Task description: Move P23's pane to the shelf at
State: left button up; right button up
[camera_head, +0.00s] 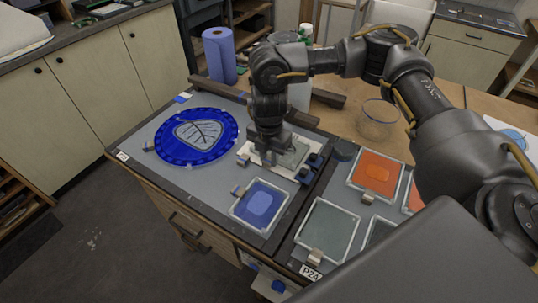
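My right gripper (268,158) points down over a pale pane (292,153) in a light holder on the grey bench top. The gripper covers the pane's left part, and I cannot tell whether its fingers touch it or are closed. In front of it lies a blue framed pane (261,203). To the right are a grey-green framed pane (328,227) and an orange framed pane (375,172). A label reading P2A (311,272) is on the bench's front edge. No label reading P23 is legible. My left gripper is out of view.
A round blue glass piece with a leaf design (168,148) lies left. Small dark blue blocks (312,165) stand right beside the pale pane. A blue roll (219,55) and a clear glass jar (377,122) stand behind. Wooden cabinets (95,72) line the left.

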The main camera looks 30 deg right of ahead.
jog(key=o, duration=0.5)
notch_tip(320, 180, up, 11)
jog(key=shift+f+b, duration=0.1)
jog(key=shift+b, duration=0.7)
